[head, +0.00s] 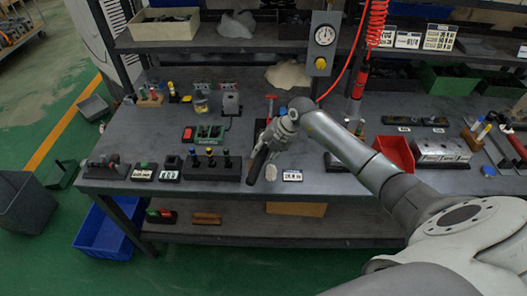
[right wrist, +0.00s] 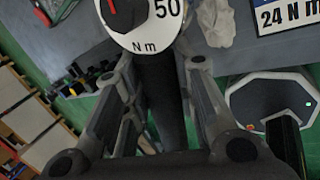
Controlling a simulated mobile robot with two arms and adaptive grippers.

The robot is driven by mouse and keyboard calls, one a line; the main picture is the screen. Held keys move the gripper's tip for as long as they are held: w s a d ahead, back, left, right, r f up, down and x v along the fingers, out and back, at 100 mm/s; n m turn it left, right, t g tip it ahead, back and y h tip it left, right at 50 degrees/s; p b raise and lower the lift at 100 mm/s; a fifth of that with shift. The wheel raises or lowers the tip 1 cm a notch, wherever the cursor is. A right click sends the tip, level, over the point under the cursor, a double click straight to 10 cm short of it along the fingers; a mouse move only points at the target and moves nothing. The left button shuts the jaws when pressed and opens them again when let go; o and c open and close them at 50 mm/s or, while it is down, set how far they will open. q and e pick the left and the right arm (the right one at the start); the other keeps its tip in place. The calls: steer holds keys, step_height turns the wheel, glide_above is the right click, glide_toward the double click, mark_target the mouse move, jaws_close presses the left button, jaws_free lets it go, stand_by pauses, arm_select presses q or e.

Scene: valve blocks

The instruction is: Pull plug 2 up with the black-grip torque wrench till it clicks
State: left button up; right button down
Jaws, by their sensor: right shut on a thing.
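My right gripper (head: 276,138) is above the front middle of the bench, shut on the torque wrench (head: 257,166). The wrench's dark handle slants down toward the bench's front edge. In the right wrist view the fingers (right wrist: 160,64) stand on both sides of the dark wrench shaft (right wrist: 168,92). The wrench's round white dial (right wrist: 145,22), marked "50" and "N m", shows with a red pointer. A card (right wrist: 286,16) reading "24 N m" lies beside it. I cannot tell which thing is plug 2. My left gripper is out of view.
Left of the wrench is a dark block (head: 209,173) with upright coloured-top pieces. The white card (head: 292,175) lies to its right. A red bin (head: 394,153) and a pale block (head: 442,150) stand farther right. A red coiled hose (head: 376,22) hangs behind my arm.

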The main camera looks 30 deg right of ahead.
steer(key=shift+f+b, duration=0.9)
steer(key=shift+f, duration=0.25)
steer(key=shift+w, duration=0.1)
stand_by(0.3)
steer(key=shift+w+a+r+m+t+p, duration=0.1)
steer(key=shift+w+a+m+t+p, duration=0.2)
steer(key=shift+w+a+m+p, duration=0.25)
steer(key=shift+w+a+m+h, duration=0.3)
steer(key=shift+w+m, duration=0.05)
steer(key=shift+w, duration=0.1)
steer(key=shift+w, duration=0.1)
steer(key=shift+w+a+m+p, duration=0.35)
steer(key=shift+w+m+p, duration=0.05)
steer(key=shift+w+m, duration=0.15)
steer(key=shift+w+a+m+t+h, duration=0.25)
steer(key=shift+w+m+t+h, duration=0.1)
steer(key=shift+w+h, duration=0.15)
steer(key=shift+w, duration=0.1)
